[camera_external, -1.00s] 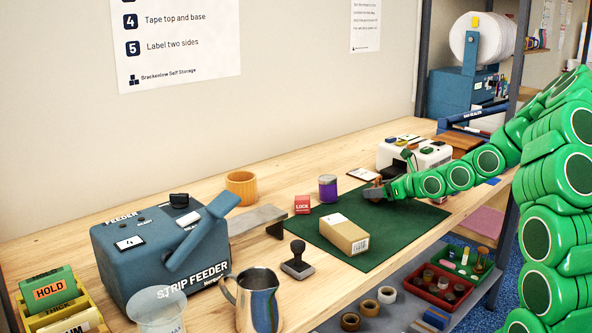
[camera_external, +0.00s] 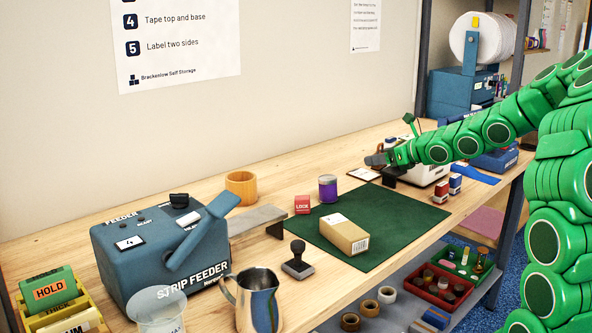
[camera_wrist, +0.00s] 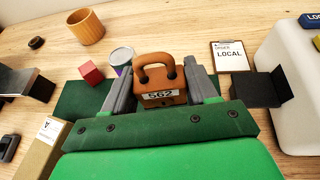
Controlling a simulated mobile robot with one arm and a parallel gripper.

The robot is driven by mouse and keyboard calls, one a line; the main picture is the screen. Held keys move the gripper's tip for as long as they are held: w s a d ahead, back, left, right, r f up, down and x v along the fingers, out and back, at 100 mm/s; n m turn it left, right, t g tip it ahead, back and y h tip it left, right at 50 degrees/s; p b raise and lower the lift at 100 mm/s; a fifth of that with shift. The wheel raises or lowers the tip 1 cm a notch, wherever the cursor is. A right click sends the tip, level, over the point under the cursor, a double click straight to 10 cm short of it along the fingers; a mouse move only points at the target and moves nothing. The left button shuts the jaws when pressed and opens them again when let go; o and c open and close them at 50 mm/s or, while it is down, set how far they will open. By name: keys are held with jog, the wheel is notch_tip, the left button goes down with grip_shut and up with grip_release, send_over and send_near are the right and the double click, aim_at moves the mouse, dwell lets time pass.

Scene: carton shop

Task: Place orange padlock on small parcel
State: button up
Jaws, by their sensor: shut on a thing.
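My gripper (camera_external: 379,159) is raised over the back part of the bench, beyond the green mat. In the wrist view my gripper (camera_wrist: 161,92) is shut on the orange padlock (camera_wrist: 160,76), which has its shackle up and shows the number 562. In the external view the padlock cannot be made out at the gripper tip. The small parcel (camera_external: 344,235), a brown carton with a white label, lies on the green mat (camera_external: 393,210), in front and left of my gripper. The parcel also shows at the lower left of the wrist view (camera_wrist: 40,152).
A red LOCK box (camera_external: 302,204) and a purple-banded tin (camera_external: 328,188) stand near the mat's back edge. A stamp (camera_external: 297,261) stands left of the parcel. A clipboard (camera_external: 362,174) and a white machine (camera_external: 432,171) are near my gripper. The mat right of the parcel is clear.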

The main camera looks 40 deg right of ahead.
jog(key=s+a+r+n+g+y, duration=0.1)
jog(key=s+a+r+n+y, duration=0.2)
jog(key=a+r, duration=0.25)
jog(key=s+a+r+n+g+y, duration=0.1)
jog(key=s+a+r+n+y, duration=0.2)
jog(key=a, duration=0.4)
jog(key=s+a+f+n+g+y, duration=0.1)
jog(key=s+a+n+g+y, duration=0.45)
jog(key=s+a, duration=0.9)
send_over(344, 226)
jog(key=s, duration=0.1)
jog(key=shift+g+h, duration=0.35)
jog(key=shift+h, duration=0.1)
notch_tip(344, 226, down, 9)
jog(key=shift+r, duration=0.1)
jog(key=shift+w+f, duration=0.55)
jog(key=shift+f, duration=1.65)
jog(key=shift+f, duration=0.15)
